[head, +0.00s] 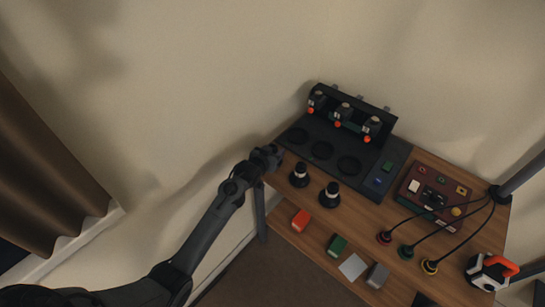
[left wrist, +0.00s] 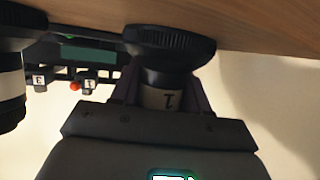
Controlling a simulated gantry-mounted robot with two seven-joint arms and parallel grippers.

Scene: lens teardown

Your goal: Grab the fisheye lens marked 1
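The lens marked 1 (left wrist: 165,97) is black with a white band and a flared end. In the left wrist view, it stands between my left gripper's fingers (left wrist: 163,93), with its flared end at the wooden table. The fingers lie close along both sides; I cannot tell whether they press on it. In the head view, my left gripper (head: 268,156) is at the table's left edge and hides this lens. Two similar lenses, a nearer (head: 299,175) and a farther one (head: 331,195), stand to its right. Another lens (left wrist: 10,85) shows at the wrist view's left edge. My right gripper is not in view.
A black stand (head: 390,160) with round recesses and several numbered holders is behind the lenses. A dark red panel (head: 420,208) with cables stands to the right.

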